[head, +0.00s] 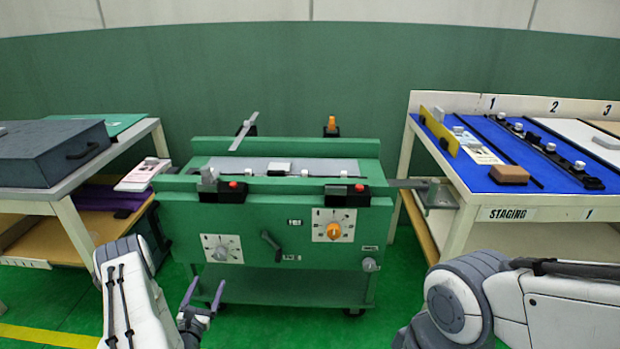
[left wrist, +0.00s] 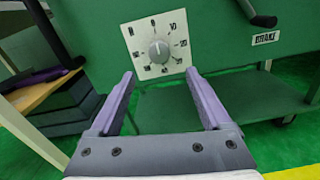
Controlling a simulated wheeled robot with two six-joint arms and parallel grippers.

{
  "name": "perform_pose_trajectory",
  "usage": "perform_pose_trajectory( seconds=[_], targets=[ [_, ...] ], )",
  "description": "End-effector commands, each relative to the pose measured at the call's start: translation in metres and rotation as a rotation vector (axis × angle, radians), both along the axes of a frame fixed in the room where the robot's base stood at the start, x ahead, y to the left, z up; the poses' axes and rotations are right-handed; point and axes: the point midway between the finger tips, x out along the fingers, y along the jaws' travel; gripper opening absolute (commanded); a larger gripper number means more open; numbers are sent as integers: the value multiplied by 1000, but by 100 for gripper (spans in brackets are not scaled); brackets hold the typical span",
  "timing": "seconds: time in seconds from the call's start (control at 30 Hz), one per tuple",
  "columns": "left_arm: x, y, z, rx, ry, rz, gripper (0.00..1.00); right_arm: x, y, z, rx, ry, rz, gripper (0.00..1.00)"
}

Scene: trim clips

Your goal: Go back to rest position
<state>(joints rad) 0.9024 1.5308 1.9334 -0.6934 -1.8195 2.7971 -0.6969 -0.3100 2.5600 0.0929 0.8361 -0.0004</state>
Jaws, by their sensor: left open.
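My left gripper (head: 205,296) is open and empty, low in front of the green machine (head: 270,215). In the left wrist view its two purple fingers (left wrist: 162,90) stand apart, with nothing between them. The machine's left dial (left wrist: 158,48), a grey knob on a white plate, shows beyond the fingertips and apart from them; it also shows in the head view (head: 220,248). My right arm comes in at the lower right of the head view, but its gripper is out of the frame.
The machine carries clamps, an orange-knobbed dial (head: 334,231) and a black lever (head: 271,244). A left table (head: 155,128) holds a dark case (head: 50,150). The right staging table (head: 510,214) has a blue mat and a brown block (head: 509,174). Green floor lies between them.

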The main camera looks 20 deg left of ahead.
Motion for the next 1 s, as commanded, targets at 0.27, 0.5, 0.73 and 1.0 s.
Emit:
perform_pose_trajectory(
  seconds=[0.27, 0.5, 0.73, 1.0],
  targets=[
    [44, -13, 21, 347, 233, -99, 82, 0, 0, 0, 0, 0, 0, 50],
    [86, -62, 67, 1065, 646, -395, 82, 0, 0, 0, 0, 0, 0, 50],
    [62, -131, 120, 1682, 876, -839, 82, 0, 0, 0, 0, 0, 0, 50],
    [-30, -219, 173, 2226, 772, -1517, 82, 0, 0, 0, 0, 0, 0, 50]
  ],
)
